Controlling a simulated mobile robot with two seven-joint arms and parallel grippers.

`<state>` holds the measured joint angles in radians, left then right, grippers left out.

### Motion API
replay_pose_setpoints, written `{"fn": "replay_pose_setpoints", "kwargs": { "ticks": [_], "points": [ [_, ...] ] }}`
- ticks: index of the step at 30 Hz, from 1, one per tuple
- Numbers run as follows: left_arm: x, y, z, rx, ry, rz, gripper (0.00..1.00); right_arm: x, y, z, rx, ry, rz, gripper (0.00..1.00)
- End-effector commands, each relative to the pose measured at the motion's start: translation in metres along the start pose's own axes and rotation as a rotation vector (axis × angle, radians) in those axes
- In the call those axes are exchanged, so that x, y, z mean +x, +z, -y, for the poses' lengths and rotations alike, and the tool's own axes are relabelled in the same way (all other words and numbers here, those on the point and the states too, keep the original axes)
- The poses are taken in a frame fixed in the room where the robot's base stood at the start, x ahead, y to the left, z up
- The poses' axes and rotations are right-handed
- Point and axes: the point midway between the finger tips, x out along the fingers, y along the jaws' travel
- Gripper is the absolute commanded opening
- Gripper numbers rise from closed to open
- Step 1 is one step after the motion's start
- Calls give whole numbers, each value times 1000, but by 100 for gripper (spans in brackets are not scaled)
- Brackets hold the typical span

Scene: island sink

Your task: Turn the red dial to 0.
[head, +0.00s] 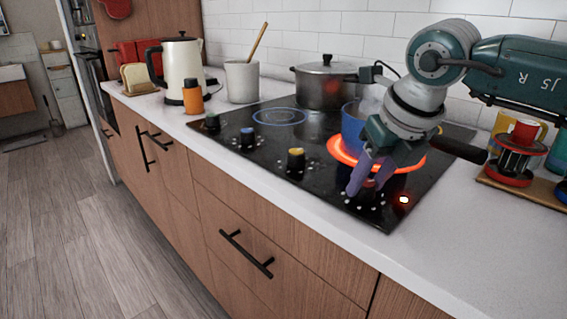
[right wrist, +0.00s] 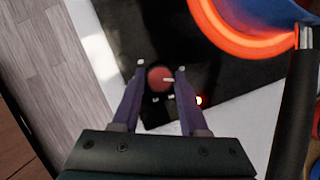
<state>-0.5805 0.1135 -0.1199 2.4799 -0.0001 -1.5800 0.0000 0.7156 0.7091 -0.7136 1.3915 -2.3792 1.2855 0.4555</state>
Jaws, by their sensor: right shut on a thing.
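The red dial (right wrist: 157,79) sits at the front corner of the black cooktop (head: 228,127). In the right wrist view it lies between the two purple fingers of my right gripper (right wrist: 160,69), which is shut on it. A pale pointer mark on the dial points to the right in that view. The burner ring (head: 340,152) glows orange-red, and a small red light (head: 403,199) is lit beside the dial. My left gripper is not in view.
A blue pot (head: 352,124) stands on the glowing ring, close to my right gripper. Yellow (head: 296,159), blue (head: 247,138) and green (head: 212,122) dials line the front edge. A steel pot (head: 325,86) stands behind. A wooden board (head: 530,190) with cups is at right.

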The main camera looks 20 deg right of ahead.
Motion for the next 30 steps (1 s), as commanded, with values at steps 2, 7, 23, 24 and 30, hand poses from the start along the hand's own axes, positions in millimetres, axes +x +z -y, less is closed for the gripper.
{"fn": "replay_pose_setpoints", "kwargs": {
  "ticks": [2, 7, 23, 24, 30],
  "points": [
    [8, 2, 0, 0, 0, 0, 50, 2, 0, 2, -58, 23, 3, 0],
    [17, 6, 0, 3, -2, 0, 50, 2, 0, 2, -184, 75, 3, 0],
    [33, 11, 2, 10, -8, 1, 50, 1, 1, 3, -412, 171, 1, 0],
    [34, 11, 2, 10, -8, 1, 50, 0, 1, 3, -417, 173, 1, 0],
    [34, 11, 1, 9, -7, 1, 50, 0, 1, 2, -429, 178, 1, 0]
  ]
}}
